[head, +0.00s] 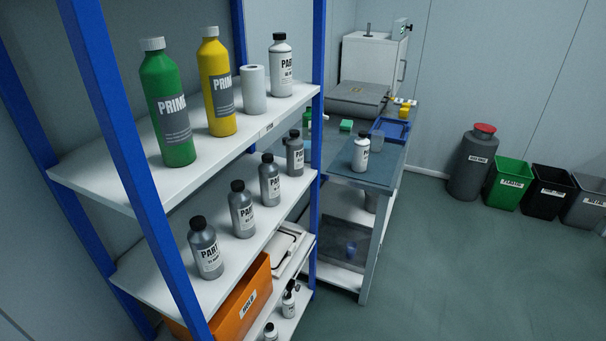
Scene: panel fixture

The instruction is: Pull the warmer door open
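A white box-shaped cabinet (368,58) stands at the far end of the workbench, against the back wall. A dark vertical handle (403,70) shows on its right-hand side, and that face looks closed. It may be the warmer, but no label is readable. My gripper is not in view.
A blue-post shelf rack (85,190) with bottles fills the left. The workbench (345,178) holds a white bottle (361,153) and a blue tray (391,130). A grey drum (472,165) and several bins (508,184) line the right wall. The floor (460,270) at right is clear.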

